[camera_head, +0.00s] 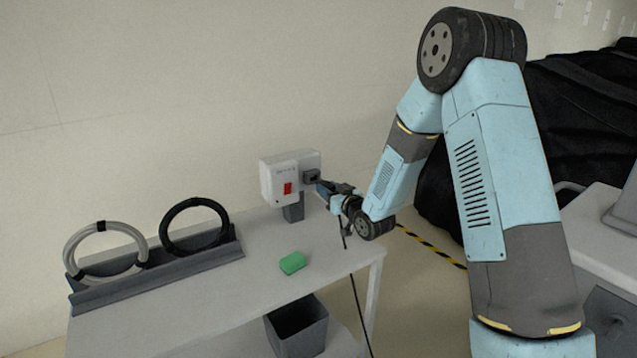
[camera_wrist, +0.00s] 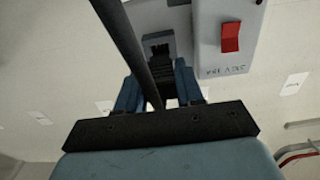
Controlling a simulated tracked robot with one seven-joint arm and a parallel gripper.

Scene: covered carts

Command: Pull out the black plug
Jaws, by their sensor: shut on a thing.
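The white socket box (camera_head: 289,178) stands on a grey post on the white table, and its red switch also shows in the wrist view (camera_wrist: 231,37). The black plug (camera_wrist: 163,66) is at the dark socket (camera_wrist: 158,43) on the side of the box; I cannot tell how deep it sits. My gripper (camera_head: 323,187) is shut on the black plug, its blue fingers (camera_wrist: 158,90) on either side of it. The fingers hide part of the plug. A black cable (camera_head: 356,302) hangs from the plug past the table edge and crosses the wrist view (camera_wrist: 130,45).
A grey rack (camera_head: 160,275) with a grey coil (camera_head: 72,240) and a black coil (camera_head: 170,222) is at the left. A green block (camera_head: 293,263) lies on the table (camera_head: 225,310). A dark bin (camera_head: 297,328) is below. Black-covered carts (camera_head: 570,130) stand at the right.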

